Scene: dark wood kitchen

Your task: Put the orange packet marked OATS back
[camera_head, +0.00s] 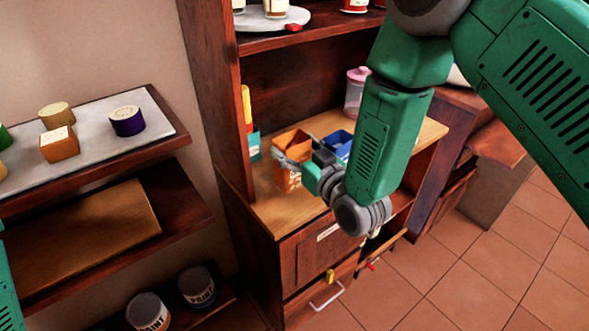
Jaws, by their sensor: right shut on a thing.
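The orange packet (283,180) stands at the wooden counter (268,215) of the dark cabinet, near its left side. White marks show on its front, but they are too small to read. My right gripper (290,162) reaches in from the right and is shut on the packet. The gripper and wrist hide part of the packet, and I cannot tell whether its base touches the counter. Part of my left arm (8,290) shows at the left edge; its gripper is out of view.
A teal and yellow item (254,144) stands left of the packet. A blue container (338,138) and a pink-lidded jar (356,92) are to its right. The cabinet's side post (222,90) is close on the left. Wall shelves (95,160) hold small tins and a block.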

